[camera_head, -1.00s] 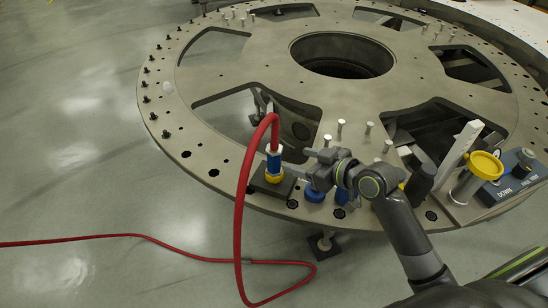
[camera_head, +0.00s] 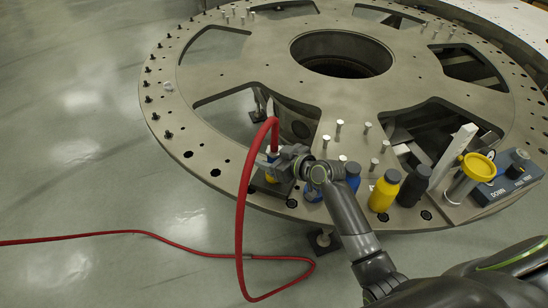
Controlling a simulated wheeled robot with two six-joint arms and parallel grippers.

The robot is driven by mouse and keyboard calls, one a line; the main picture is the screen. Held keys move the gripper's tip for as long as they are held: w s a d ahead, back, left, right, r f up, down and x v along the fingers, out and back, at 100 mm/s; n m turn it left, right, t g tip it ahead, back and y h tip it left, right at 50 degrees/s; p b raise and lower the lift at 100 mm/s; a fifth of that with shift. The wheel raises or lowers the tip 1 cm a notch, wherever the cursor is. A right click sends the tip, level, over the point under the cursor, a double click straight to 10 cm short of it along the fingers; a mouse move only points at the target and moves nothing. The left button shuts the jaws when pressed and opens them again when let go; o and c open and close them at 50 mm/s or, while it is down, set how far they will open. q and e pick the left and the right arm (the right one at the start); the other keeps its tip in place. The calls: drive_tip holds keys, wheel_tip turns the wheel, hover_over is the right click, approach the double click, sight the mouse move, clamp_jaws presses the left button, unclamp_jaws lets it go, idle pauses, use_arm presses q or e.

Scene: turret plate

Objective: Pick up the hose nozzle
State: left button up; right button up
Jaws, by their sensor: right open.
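My left gripper is out of view.
Blue, yellow (camera_head: 383,191) and dark (camera_head: 414,186) bottles stand right of my gripper. A control box (camera_head: 508,178) and a yellow-topped post (camera_head: 472,178) are further right. Several metal pins stand behind. The red hose trails over the floor to the left.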

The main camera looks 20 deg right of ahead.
drive_tip(key=shift+w+a+f, duration=0.15)
drive_tip(key=shift+w, duration=0.15)
drive_tip(key=c, duration=1.2)
drive_tip(key=shift+c, duration=0.2)
